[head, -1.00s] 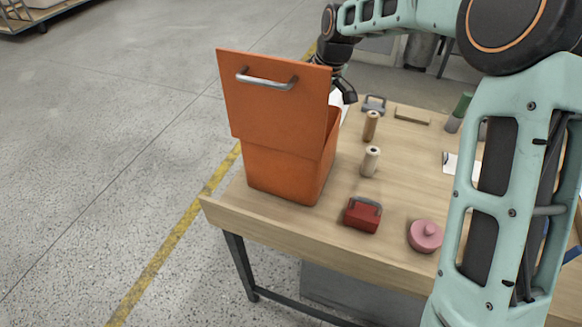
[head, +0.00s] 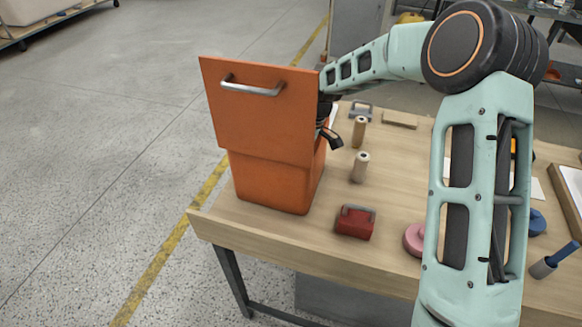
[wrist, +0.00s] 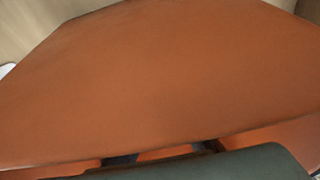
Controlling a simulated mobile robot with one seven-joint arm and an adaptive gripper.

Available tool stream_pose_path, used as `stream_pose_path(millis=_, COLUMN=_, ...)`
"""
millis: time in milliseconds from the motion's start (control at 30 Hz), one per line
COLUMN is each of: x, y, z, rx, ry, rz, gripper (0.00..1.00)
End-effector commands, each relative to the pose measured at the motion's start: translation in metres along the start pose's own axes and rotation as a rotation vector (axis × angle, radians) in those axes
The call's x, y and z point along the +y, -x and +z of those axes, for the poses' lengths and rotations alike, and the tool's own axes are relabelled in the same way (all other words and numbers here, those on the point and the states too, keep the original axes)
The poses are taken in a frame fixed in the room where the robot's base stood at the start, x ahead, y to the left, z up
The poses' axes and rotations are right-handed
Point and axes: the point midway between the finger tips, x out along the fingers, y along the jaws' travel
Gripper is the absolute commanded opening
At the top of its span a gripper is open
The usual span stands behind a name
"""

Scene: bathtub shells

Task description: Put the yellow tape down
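I cannot make out a roll of yellow tape in either view. My gripper (head: 331,137) is at the right edge of the orange box (head: 270,181), mostly hidden behind its raised orange panel with a metal handle (head: 252,90). Only a dark finger sticks out past the panel's edge. In the wrist view an orange surface of the box (wrist: 165,80) fills most of the picture, very close. A dark grey shape, likely part of my gripper, crosses the bottom. Whether the gripper holds anything is hidden.
On the wooden table (head: 300,240) stand two wooden cylinders (head: 360,167), a red case (head: 355,222), a pink round object (head: 413,240) and a grey-handled item (head: 360,110). My arm covers part of the table's right side. A blue-handled tool (head: 553,260) lies at the right.

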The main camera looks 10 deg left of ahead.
Motion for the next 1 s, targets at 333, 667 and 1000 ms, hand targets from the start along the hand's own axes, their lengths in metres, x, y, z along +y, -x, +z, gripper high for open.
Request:
stream_pose_path(millis=333, x=0.000, y=-0.010, z=0.003, rx=0.000, ry=0.000, rz=0.001, gripper=0.00)
stream_pose_path(millis=667, x=0.000, y=-0.012, z=0.003, rx=0.000, ry=0.000, rz=0.001, gripper=0.22)
stream_pose_path(millis=1000, x=0.001, y=-0.004, z=0.002, rx=0.001, ry=0.000, rz=0.004, gripper=0.22)
